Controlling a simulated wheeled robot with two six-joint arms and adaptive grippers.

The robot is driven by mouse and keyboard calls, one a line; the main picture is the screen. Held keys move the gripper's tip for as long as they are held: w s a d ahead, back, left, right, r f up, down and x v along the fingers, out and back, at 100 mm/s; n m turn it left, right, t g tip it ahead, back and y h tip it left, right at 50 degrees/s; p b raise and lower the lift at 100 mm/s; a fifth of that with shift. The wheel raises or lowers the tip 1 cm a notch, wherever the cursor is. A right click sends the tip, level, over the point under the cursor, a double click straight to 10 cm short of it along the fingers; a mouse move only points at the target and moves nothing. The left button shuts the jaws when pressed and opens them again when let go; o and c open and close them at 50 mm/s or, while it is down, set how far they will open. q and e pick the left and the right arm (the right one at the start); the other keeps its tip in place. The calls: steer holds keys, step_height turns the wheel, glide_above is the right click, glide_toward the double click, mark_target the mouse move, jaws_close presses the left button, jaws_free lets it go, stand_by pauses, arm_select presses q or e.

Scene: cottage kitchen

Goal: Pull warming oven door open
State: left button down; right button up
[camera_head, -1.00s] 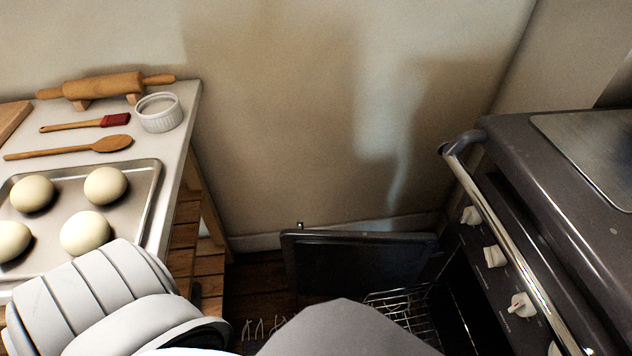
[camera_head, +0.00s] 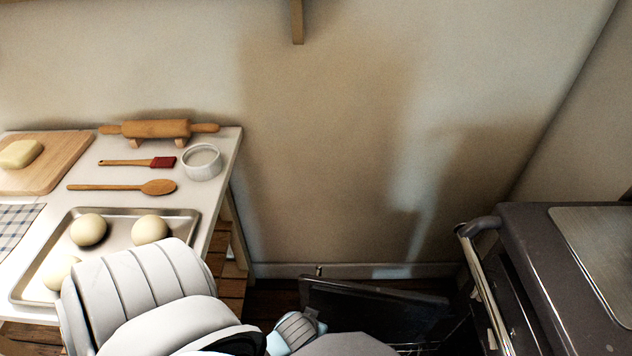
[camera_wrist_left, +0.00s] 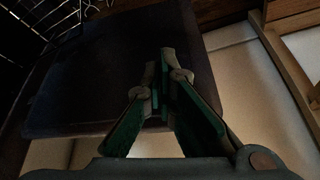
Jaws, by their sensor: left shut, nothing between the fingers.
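The warming oven door (camera_head: 375,305) is a dark panel low in the head view, standing swung out from the front of the dark range (camera_head: 565,250). In the left wrist view the door (camera_wrist_left: 110,75) is a broad dark panel behind the fingers. My left gripper (camera_wrist_left: 165,65) is shut and empty in front of the panel, near its right edge; I cannot tell whether it touches it. In the head view my left arm hides the lower middle, and the fingertips do not show. My right gripper is not in view.
A white-topped table (camera_head: 222,180) on the left holds a baking tray (camera_head: 180,212) with dough balls, a wooden spoon (camera_head: 155,187), brush, ramekin and rolling pin (camera_head: 160,129). A chrome rail (camera_head: 487,290) runs along the range. Wire rack bars (camera_wrist_left: 30,20) show at upper left in the wrist view.

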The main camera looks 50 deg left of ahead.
arm_select(q)
steer(key=w+a+f+n+b, duration=0.2)
steer(key=w+a+f+b, duration=0.3)
steer(key=b, duration=0.2)
steer(key=shift+w+n+g, duration=0.25)
steer(key=shift+n+g, duration=0.05)
steer(key=shift+g, duration=0.1)
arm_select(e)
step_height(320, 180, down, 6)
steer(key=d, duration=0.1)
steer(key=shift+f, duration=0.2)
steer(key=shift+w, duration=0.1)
